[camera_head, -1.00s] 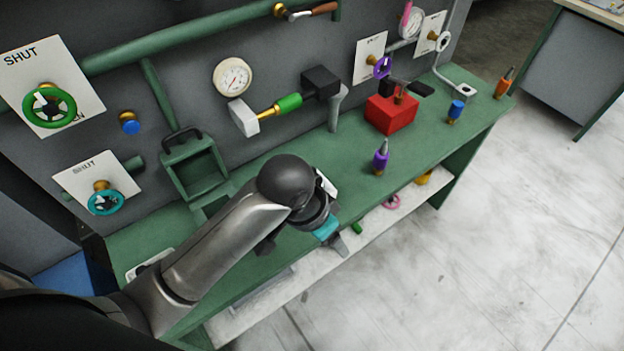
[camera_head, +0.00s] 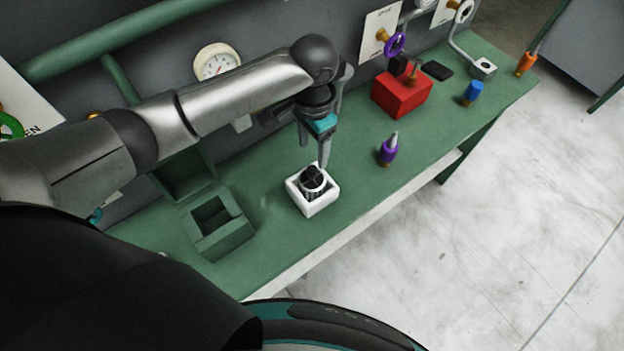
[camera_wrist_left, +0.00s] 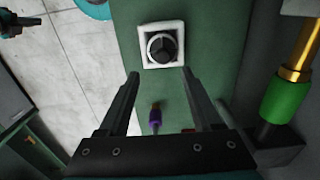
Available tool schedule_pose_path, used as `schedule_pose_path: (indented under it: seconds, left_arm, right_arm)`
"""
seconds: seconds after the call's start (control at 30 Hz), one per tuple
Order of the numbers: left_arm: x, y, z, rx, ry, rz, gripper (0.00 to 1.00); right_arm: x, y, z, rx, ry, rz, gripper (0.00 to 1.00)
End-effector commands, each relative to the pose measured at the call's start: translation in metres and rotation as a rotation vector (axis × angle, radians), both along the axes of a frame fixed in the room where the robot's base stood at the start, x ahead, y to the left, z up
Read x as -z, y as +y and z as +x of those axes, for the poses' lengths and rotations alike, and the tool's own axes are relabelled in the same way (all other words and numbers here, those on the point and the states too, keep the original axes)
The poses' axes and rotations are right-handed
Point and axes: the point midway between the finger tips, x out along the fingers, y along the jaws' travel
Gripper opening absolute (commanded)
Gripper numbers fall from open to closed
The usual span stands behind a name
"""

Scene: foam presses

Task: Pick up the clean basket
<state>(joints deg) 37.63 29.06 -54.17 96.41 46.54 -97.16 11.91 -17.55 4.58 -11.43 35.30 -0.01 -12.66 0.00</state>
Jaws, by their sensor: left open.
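A dark round basket-like piece (camera_head: 313,181) with a cross-shaped top sits inside a square white holder (camera_head: 318,206) on the green bench. The wrist view shows the dark piece (camera_wrist_left: 162,46) and the white holder (camera_wrist_left: 146,58) beyond my fingertips. My left gripper (camera_head: 314,150) is open and empty, pointing down above and just behind the holder, apart from the dark piece. Its two fingers also show in the left wrist view (camera_wrist_left: 160,73). A dark and teal part (camera_wrist_left: 14,22) at that view's upper left edge may be my right gripper; its jaws are unclear.
A green open box (camera_head: 232,240) stands left of the holder. A purple-banded nozzle (camera_head: 388,150), red block (camera_head: 404,97), blue-topped piece (camera_head: 473,92) and orange piece (camera_head: 525,63) stand to the right. The bench front between holder and nozzle is clear.

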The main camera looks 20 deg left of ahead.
Motion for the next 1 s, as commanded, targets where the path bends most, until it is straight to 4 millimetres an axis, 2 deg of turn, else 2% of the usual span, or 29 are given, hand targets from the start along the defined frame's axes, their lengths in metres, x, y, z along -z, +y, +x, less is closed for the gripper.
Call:
schedule_pose_path:
  seconds: [0.07,0.2,0.47,0.8,1.0]
  left_arm:
    - [0.019,0.0,-0.001,-0.002,0.004,0.001,0.66]
    - [0.04,-0.001,0.0,0.0,0.002,-0.001,0.66]
    - [0.056,0.001,0.001,-0.001,0.0,0.0,0.66]
    - [0.097,0.003,0.002,0.001,0.0,0.0,0.66]
    - [0.101,0.003,0.003,0.001,-0.002,-0.002,0.66]
  right_arm:
    - [0.001,-0.001,-0.009,0.0,0.016,-0.001,0.0]
    - [0.003,-0.001,-0.008,0.0,0.013,-0.002,0.0]
    - [0.001,0.001,0.012,0.0,-0.02,0.002,0.0]
    - [0.003,0.001,0.012,0.0,-0.019,0.002,0.0]
    - [0.003,0.001,0.009,-0.001,-0.015,0.001,0.0]
